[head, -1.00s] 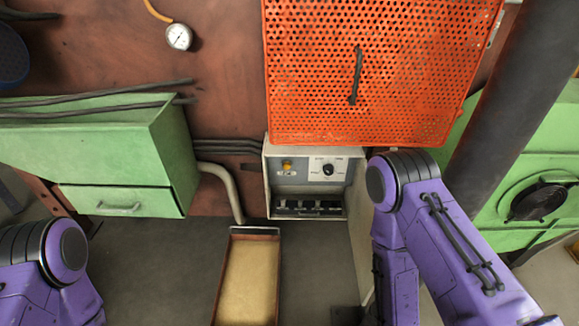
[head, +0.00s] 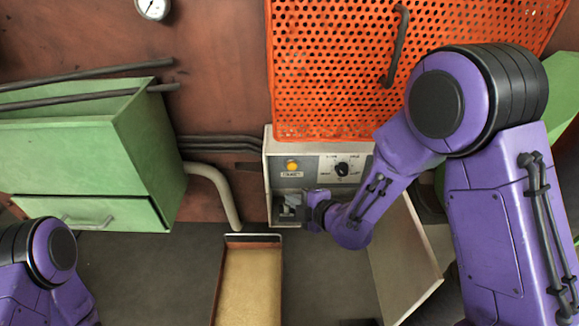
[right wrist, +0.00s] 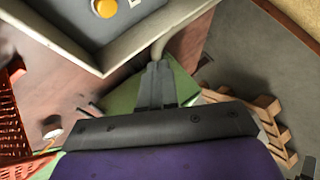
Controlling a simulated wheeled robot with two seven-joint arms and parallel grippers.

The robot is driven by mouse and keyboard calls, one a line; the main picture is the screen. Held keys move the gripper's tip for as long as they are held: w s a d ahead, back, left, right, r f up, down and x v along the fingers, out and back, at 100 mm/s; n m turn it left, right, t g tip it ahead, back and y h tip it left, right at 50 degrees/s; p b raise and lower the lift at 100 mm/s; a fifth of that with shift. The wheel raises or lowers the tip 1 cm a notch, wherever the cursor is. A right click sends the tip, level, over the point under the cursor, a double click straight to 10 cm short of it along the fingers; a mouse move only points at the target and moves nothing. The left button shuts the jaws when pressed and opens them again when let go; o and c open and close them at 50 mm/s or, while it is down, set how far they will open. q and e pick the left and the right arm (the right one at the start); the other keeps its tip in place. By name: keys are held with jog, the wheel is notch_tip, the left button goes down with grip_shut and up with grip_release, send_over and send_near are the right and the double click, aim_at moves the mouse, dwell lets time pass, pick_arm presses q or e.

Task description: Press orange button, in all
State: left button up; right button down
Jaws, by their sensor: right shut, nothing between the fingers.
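The orange button (head: 292,166) is a small round yellow-orange knob on the left of a grey control panel (head: 318,166), above a small label. It also shows near the top of the right wrist view (right wrist: 104,8). My right gripper (head: 288,203) is shut and empty, just in front of the control box and below the button, apart from it. In the right wrist view its closed fingers (right wrist: 157,78) point up the picture, below and right of the button. My left arm shows at the lower left of the head view, but its gripper is out of view.
A black rotary knob (head: 342,169) sits right of the button. An orange perforated guard (head: 400,70) is above the panel. A tray with a tan floor (head: 250,285) lies below. A green cabinet (head: 85,160) stands left, with a bent pipe (head: 215,185) beside it.

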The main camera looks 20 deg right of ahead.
aim_at(292, 166)
jog(key=shift+d, duration=0.15)
jog(key=w+d, duration=0.2)
jog(key=w, duration=0.6)
jog(key=shift+w+d, duration=0.2)
jog(key=shift+d, duration=0.05)
dwell(1.8)
jog(key=shift+w+d, duration=0.1)
jog(key=shift+w, duration=0.3)
jog(key=shift+w+d, duration=0.1)
jog(key=shift+w, duration=0.25)
dwell(0.5)
dwell(0.3)
jog(key=shift+s+a, duration=0.2)
jog(key=shift+s, duration=0.55)
